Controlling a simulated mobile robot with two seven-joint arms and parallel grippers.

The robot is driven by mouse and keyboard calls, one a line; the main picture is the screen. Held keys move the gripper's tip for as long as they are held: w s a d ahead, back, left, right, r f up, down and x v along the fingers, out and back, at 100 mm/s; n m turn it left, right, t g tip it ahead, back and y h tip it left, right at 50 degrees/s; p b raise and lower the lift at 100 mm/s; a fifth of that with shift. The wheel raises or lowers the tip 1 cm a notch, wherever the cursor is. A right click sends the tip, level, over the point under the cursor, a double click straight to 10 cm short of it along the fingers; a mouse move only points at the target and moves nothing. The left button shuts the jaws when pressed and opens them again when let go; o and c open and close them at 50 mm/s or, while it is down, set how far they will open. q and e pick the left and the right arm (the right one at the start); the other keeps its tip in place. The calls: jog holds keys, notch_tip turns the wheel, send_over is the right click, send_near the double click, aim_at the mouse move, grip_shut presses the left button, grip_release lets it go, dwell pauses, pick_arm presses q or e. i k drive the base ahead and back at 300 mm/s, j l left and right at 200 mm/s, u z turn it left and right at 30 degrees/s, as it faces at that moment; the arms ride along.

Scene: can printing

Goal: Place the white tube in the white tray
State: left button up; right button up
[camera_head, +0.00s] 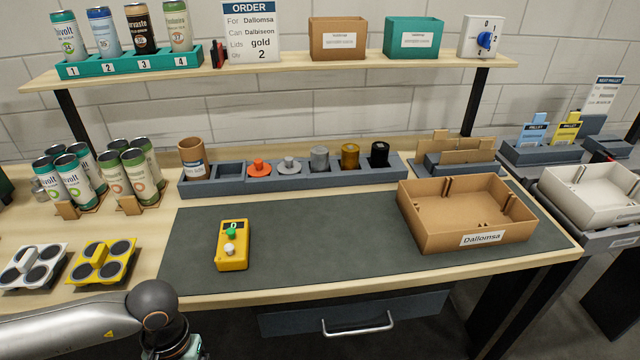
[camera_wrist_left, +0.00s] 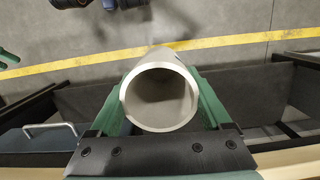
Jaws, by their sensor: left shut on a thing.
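The white tube (camera_wrist_left: 160,98) shows end-on in the left wrist view, with its round open mouth toward the camera. My left gripper (camera_wrist_left: 160,74) is shut on it, with one green finger on each side. In the head view my left arm enters at the bottom left, and its gripper is mostly cut off by the lower edge. The tube does not show there. The white tray (camera_head: 588,205) stands at the far right of the head view, beyond the right end of the workbench and far from my left arm. My right gripper is not in view.
A cardboard box (camera_head: 480,240) labelled Dallomsa and a yellow button box (camera_head: 232,245) stand on the dark mat (camera_head: 320,245). A drawer with a handle (camera_head: 358,326) sits under the bench. Can groups (camera_head: 95,180) and yellow and grey holders (camera_head: 102,262) are at the left.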

aim_at(589, 202)
jog(key=l, duration=0.55)
jog(key=l+z, duration=0.1)
jog(key=l, duration=0.45)
jog(key=i+l, duration=0.15)
jog(key=l, duration=0.4)
jog(key=l+z, duration=0.15)
jog(key=l, duration=0.45)
jog(key=i+l, duration=0.1)
jog(key=l, duration=0.4)
jog(key=i+l+z, duration=0.1)
jog(key=l, duration=0.45)
jog(key=i+l, duration=0.1)
jog(key=l, duration=0.45)
jog(key=z, duration=0.05)
